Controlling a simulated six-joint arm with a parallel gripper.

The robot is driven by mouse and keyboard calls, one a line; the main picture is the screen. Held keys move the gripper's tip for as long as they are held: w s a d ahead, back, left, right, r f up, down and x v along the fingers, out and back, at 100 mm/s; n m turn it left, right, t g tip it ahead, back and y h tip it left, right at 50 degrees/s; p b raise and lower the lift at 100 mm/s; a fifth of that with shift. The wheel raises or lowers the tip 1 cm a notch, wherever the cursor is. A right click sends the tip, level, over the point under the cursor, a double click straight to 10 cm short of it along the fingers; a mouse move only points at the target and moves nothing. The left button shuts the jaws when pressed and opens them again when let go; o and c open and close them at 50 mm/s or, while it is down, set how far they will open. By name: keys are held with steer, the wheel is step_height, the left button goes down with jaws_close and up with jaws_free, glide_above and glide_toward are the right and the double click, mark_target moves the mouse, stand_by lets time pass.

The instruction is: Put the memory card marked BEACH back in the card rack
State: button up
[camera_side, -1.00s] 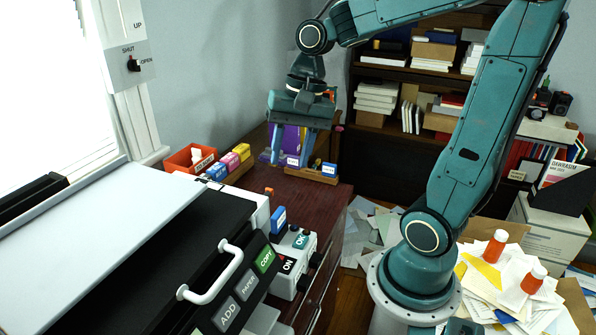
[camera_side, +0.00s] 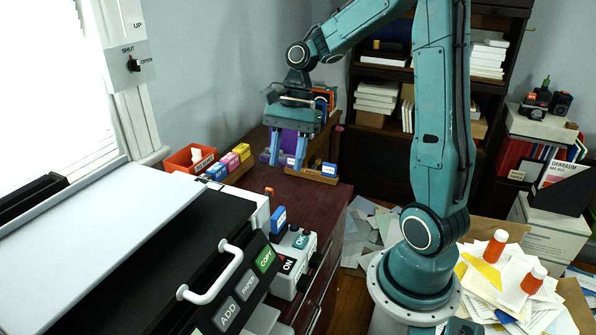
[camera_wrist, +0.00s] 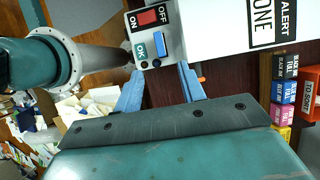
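A blue card (camera_side: 279,220) with a white label stands upright at the grey button box (camera_side: 296,262); its marking is too small to read. A blue piece, apparently this card (camera_wrist: 157,62), shows beside the OK button in the wrist view. The wooden card rack (camera_side: 311,174) stands on the dark red desktop, holding blue cards (camera_side: 329,169) with white labels. My gripper (camera_side: 287,157) is above the desk, in front of or over the rack's left part in the side view. In the wrist view its fingers (camera_wrist: 160,88) are apart with nothing between them.
Coloured ink boxes (camera_side: 229,161) and an orange bin (camera_side: 190,158) stand left of the rack. The big machine with its white handle (camera_side: 211,274) fills the front left. Bare desktop (camera_side: 310,207) lies between rack and button box.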

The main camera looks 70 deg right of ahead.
mark_target(277, 213)
steer(key=x, duration=1.3)
steer(key=shift+f, duration=0.2)
jaws_close()
steer(key=c, duration=0.6)
jaws_free()
jaws_close()
steer(key=shift+r, duration=0.7)
steer(key=shift+r, duration=1.85)
